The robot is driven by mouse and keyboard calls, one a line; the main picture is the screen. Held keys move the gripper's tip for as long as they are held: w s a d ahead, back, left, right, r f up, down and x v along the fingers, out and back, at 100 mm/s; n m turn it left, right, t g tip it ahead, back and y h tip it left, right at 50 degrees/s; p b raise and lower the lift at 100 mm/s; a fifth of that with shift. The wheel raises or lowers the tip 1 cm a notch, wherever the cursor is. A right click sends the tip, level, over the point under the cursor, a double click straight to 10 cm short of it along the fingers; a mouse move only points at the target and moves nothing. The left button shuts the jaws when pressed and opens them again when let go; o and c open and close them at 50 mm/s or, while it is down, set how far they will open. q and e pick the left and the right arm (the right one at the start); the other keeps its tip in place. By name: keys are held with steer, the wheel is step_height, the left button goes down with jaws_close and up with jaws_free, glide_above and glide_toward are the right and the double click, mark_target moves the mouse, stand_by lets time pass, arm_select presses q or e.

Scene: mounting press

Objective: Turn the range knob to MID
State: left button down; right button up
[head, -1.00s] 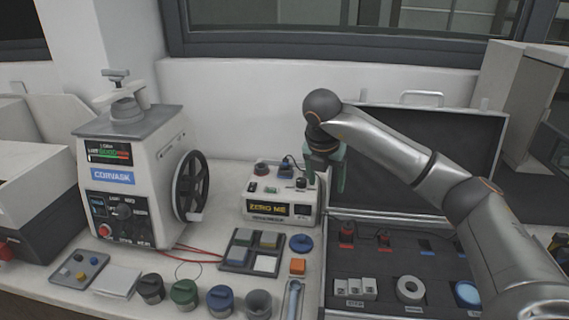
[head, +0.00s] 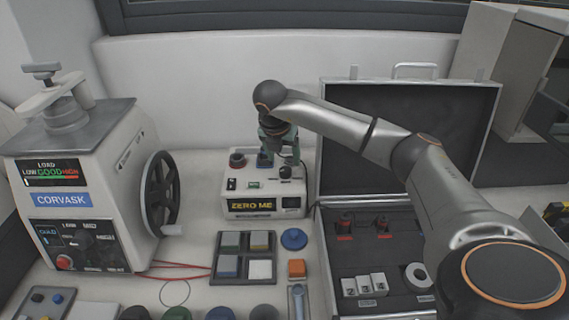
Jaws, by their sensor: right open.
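A grey box with a yellow "ZERO ME" display (head: 252,204) stands at the back, against the wall. On its top are a dark red-ringed knob (head: 237,160) at the left and a black knob (head: 286,172) at the right. The white press (head: 110,160) at the left has a front panel with a black rotary knob (head: 82,240) among small labels; I cannot read its setting clearly. Which knob is marked as range is not legible. My right gripper (head: 279,154) is open with greenish fingers pointing down, just over the box's top, partly hiding it. My left gripper is not in view.
An open black case (head: 400,140) with foam-held parts stands to the right, under my right arm. A dark tray of square pieces (head: 218,262), a blue disc (head: 294,239) and an orange block (head: 296,268) lie in front of the box. The press handwheel (head: 160,195) juts to the right.

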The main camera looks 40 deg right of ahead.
mark_target(286, 169)
steer(key=shift+p+x, duration=0.3)
steer(key=shift+x, duration=2.35)
steer(key=shift+w, duration=0.1)
jaws_close()
